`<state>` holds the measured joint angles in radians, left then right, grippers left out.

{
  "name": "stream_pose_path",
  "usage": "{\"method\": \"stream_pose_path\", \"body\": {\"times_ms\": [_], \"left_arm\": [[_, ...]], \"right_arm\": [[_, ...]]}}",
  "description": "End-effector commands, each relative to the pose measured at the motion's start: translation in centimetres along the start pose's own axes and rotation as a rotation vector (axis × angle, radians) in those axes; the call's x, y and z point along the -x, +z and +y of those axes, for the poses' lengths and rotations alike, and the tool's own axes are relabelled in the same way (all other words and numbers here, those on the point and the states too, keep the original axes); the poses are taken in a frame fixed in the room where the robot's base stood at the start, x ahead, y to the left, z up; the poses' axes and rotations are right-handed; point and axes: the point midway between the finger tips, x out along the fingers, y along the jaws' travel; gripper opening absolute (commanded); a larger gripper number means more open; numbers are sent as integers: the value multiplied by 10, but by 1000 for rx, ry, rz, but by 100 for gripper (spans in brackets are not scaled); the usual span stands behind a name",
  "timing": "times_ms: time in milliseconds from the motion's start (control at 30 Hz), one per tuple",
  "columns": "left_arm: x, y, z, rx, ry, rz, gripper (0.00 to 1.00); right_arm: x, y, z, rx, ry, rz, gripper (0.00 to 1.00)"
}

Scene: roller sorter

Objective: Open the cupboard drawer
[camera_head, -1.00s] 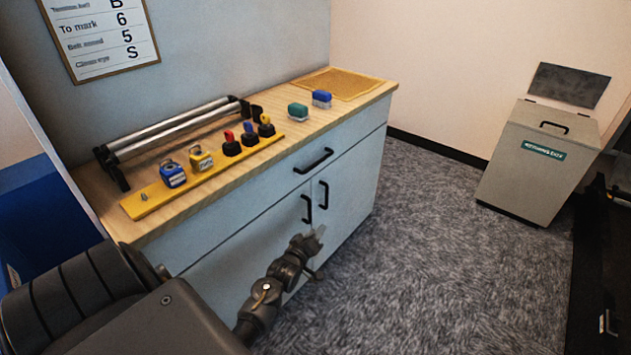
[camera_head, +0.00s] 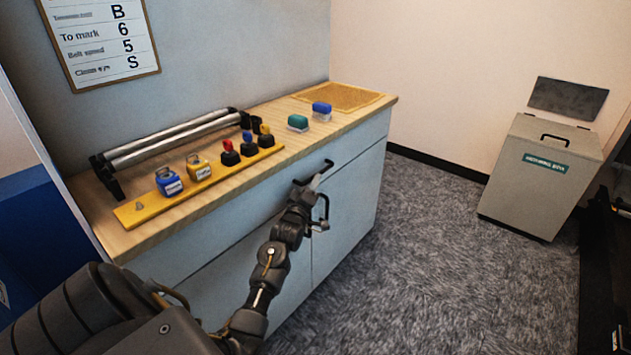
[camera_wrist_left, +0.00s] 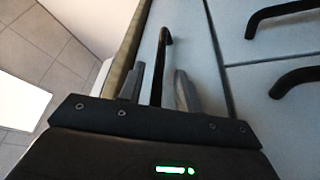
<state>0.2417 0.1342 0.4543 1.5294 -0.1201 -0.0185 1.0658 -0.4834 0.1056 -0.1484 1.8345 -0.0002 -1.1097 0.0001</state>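The cupboard (camera_head: 345,215) has a pale grey drawer front (camera_head: 362,145) under its wooden top, and the drawer is closed. The black drawer handle (camera_head: 327,165) is a bar, partly hidden by my left gripper (camera_head: 314,182) in the head view. In the left wrist view, the handle (camera_wrist_left: 164,50) runs between the two fingers of the left gripper (camera_wrist_left: 158,88). The fingers are apart, with gaps showing beside the bar, so the gripper is open around the handle. My right gripper is not in view.
Two black door handles (camera_head: 322,212) sit just below the drawer. Carpet (camera_head: 430,240) in front is clear; a grey bin (camera_head: 540,180) stands right.

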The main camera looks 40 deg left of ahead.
Motion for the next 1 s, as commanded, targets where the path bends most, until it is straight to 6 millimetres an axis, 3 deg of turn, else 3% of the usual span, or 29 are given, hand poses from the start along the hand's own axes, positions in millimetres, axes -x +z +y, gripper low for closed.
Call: {"method": "stream_pose_path", "body": {"times_ms": [200, 533, 800, 1000], "left_arm": [[-22, 0, 0, 0, 0, 0, 34], [-26, 0, 0, 0, -1, 0, 34], [-26, 0, 0, 0, -1, -1, 2], [-26, 0, -1, 0, -1, -1, 0]], "right_arm": [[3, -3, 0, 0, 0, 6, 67], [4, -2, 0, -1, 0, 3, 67], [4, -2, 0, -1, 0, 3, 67], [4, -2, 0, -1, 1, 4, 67]]}}
